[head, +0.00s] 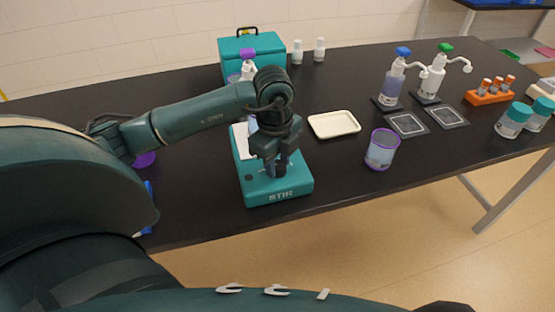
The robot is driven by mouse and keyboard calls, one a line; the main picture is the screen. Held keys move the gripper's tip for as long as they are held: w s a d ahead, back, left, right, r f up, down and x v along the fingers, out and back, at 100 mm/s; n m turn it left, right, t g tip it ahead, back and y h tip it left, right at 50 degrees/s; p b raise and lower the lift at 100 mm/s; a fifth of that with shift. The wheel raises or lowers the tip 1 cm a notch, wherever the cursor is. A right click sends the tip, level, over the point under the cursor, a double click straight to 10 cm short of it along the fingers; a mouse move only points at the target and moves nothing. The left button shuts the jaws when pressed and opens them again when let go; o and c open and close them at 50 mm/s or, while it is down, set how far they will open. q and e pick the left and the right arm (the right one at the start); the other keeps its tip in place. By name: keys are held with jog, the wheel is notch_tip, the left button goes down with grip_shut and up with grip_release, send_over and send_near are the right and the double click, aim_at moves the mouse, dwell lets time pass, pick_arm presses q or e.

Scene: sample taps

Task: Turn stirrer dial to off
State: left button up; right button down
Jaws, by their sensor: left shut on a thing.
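The teal stirrer (298,190), marked STIR, sits near the front edge of the black table, with a white top plate (240,142) partly hidden behind my arm. My left gripper (274,168) reaches down over the front of the stirrer, pointing downward. It is shut on the stirrer dial, which is mostly hidden between the fingers, so its setting cannot be read. My right gripper is not in view.
A purple-rimmed beaker (381,150) stands right of the stirrer, with a cream tray (334,124) behind. Pump bottles (392,84), an orange rack (490,96) and teal-lidded jars (513,121) are farther right. A teal box (268,52) stands at the back.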

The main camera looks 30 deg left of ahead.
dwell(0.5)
pick_arm(q)
jog(key=o, duration=0.7)
jog(key=shift+c, duration=0.2)
jog(key=o, duration=0.3)
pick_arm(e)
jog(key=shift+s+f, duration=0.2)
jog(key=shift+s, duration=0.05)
pick_arm(q)
notch_tip(320, 180, up, 13)
jog(key=shift+s, duration=0.4)
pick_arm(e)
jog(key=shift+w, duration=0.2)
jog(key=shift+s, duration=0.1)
